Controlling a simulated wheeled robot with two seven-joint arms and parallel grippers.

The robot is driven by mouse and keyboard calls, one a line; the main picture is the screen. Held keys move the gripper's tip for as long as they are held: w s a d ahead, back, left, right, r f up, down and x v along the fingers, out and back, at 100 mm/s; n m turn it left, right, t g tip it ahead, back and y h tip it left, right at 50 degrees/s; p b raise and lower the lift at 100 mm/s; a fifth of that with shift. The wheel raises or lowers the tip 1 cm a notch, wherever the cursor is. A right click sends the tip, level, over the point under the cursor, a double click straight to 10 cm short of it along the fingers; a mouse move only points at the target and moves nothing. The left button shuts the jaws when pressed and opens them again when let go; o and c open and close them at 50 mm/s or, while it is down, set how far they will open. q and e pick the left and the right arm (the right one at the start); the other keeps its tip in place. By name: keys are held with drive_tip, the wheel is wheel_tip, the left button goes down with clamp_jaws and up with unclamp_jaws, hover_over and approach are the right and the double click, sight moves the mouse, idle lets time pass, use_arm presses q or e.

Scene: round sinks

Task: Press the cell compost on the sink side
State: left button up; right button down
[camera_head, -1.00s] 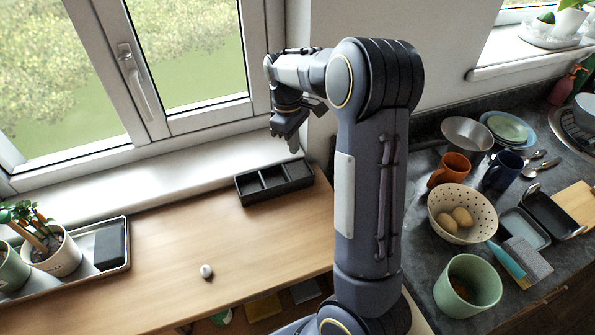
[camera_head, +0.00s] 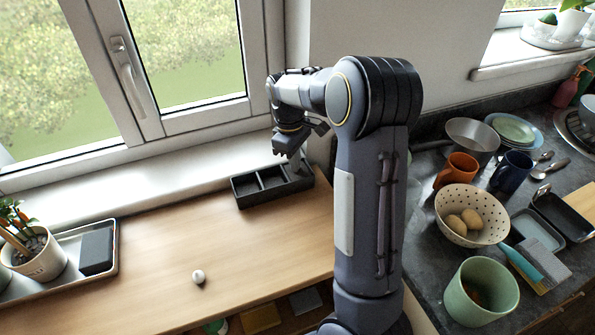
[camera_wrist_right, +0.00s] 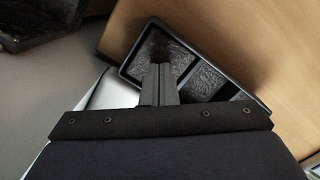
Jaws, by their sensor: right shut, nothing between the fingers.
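A black tray (camera_head: 262,201) with three cells in a row lies on the wooden counter below the window. My right gripper (camera_head: 296,160) is shut and empty, pointing down at the tray's right end cell, the one toward the sink. In the right wrist view, the shut fingers (camera_wrist_right: 161,68) reach over an end cell with dark brown compost (camera_wrist_right: 172,45). The fingers hide part of this cell, and I cannot tell whether they touch the compost. The middle cell (camera_wrist_right: 206,77) looks grey and grainy. My left gripper is out of view.
A small white pebble-like object (camera_head: 198,277) lies on the open wooden counter. A plant tray (camera_head: 116,250) stands at the left. On the dark sink counter at the right are a colander (camera_head: 447,218), an orange mug (camera_head: 456,172) and a green pot (camera_head: 459,305). The window sill runs behind the tray.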

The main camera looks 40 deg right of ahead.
sight(286, 166)
wheel_tip(286, 166, down, 2)
drive_tip(key=shift+f+b, duration=0.15)
drive_tip(key=shift+b, duration=0.45)
drive_tip(key=shift+w+r+p, duration=0.1)
drive_tip(key=shift+r+p, duration=0.1)
drive_tip(key=shift+p, duration=0.1)
drive_tip(key=shift+w+a+r+p, duration=0.3)
drive_tip(key=shift+w+p, duration=0.3)
drive_tip(key=shift+w, duration=0.05)
drive_tip(key=shift+w+a+r+p, duration=0.25)
drive_tip(key=shift+w+r+p, duration=0.05)
drive_tip(key=shift+w+p, duration=0.3)
drive_tip(key=shift+w, duration=0.1)
drive_tip(key=shift+r, duration=0.1)
drive_tip(key=shift+w+a+r+p, duration=0.1)
drive_tip(key=shift+r+p, duration=0.3)
drive_tip(key=shift+r, duration=0.2)
wheel_tip(286, 166, up, 6)
drive_tip(key=p, duration=0.5)
drive_tip(key=shift+w+f, duration=0.1)
